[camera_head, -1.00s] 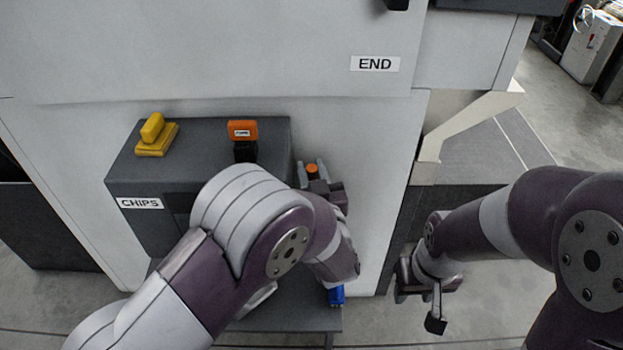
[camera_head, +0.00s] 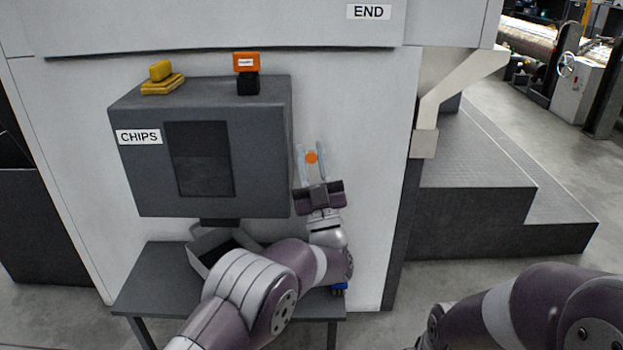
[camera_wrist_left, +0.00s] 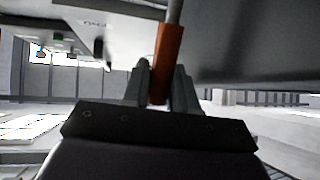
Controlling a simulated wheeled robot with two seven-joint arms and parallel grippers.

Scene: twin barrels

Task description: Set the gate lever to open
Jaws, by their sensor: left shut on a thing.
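The gate lever shows as an orange handle end (camera_head: 312,157) on the right side of the dark grey CHIPS box. My left gripper (camera_head: 313,149) has its two fingers on either side of the orange handle and is shut on it. In the left wrist view the orange handle (camera_wrist_left: 161,60) lies between the fingertips (camera_wrist_left: 160,80), with a grey rod running on from it. The lever's pivot and any open or closed marking are hidden or too small to read. My right gripper is out of view; only part of the right arm shows at the lower right.
The CHIPS box (camera_head: 270,150) stands against the white machine wall, close left of my left gripper. On its top are a yellow part (camera_head: 162,84) and an orange-topped block (camera_head: 246,63). Below are an open grey bin (camera_head: 205,262) and a grey table (camera_head: 140,285). Grey steps (camera_head: 470,215) stand to the right.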

